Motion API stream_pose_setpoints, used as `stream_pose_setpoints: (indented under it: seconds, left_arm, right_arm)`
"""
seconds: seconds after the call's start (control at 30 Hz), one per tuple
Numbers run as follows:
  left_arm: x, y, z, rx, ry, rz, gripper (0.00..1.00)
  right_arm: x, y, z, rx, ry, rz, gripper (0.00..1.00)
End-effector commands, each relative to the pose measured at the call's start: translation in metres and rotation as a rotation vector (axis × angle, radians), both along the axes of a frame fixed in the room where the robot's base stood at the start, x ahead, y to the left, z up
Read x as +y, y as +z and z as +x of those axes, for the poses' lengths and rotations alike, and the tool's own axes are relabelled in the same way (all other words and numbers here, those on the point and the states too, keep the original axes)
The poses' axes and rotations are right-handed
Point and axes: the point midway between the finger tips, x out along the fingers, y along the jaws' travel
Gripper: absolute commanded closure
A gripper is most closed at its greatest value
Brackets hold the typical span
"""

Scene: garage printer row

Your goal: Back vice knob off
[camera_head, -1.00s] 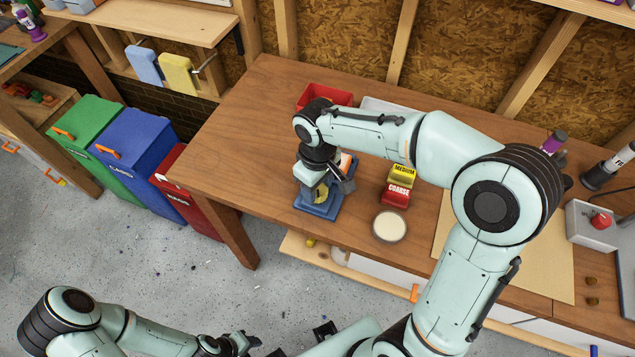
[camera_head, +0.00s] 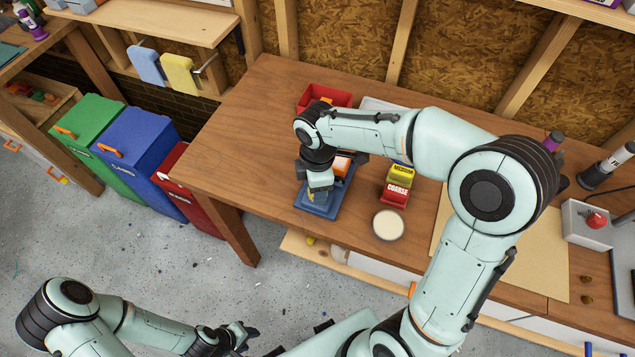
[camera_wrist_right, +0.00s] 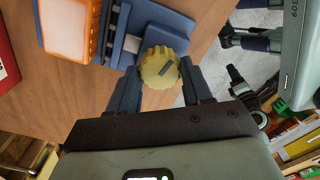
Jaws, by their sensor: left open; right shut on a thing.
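The blue vice (camera_head: 311,208) sits near the front edge of the wooden bench, and its jaws also show in the right wrist view (camera_wrist_right: 125,28). An orange and white block (camera_wrist_right: 72,28) sits in the vice; it also shows in the head view (camera_head: 343,166). The yellow ribbed knob (camera_wrist_right: 160,66) is at the vice's end. My right gripper (camera_wrist_right: 159,78) is shut on this knob, one finger on each side. In the head view the right gripper (camera_head: 318,188) largely hides the knob. My left gripper (camera_head: 246,337) is open and empty, low over the floor, away from the bench.
A red bin (camera_head: 325,95) stands behind the vice. Yellow and red sanding blocks (camera_head: 397,187) and a round pale dish (camera_head: 388,225) are to its right. A tan mat (camera_head: 510,250) lies farther right. Bare bench top (camera_head: 235,150) lies to the left.

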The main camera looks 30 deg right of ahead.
Motion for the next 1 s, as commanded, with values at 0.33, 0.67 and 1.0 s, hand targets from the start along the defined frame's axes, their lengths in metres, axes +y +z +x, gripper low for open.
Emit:
stream_pose_setpoints:
  seconds: [0.33,0.67,1.0]
  left_arm:
    - [0.0000,0.0044,0.0040,-0.004,0.000,0.000,0.57]
    - [-0.0001,0.0050,0.0045,-0.006,0.000,0.000,0.57]
    - [0.0000,0.0049,0.0044,-0.005,0.000,-0.001,0.57]
  right_arm:
    - [0.0000,0.0022,0.0013,-0.005,0.157,0.000,0.81]
    - [0.0000,0.0020,0.0014,-0.006,0.190,-0.001,0.81]
    - [0.0000,0.0019,0.0013,-0.006,0.189,0.000,0.25]
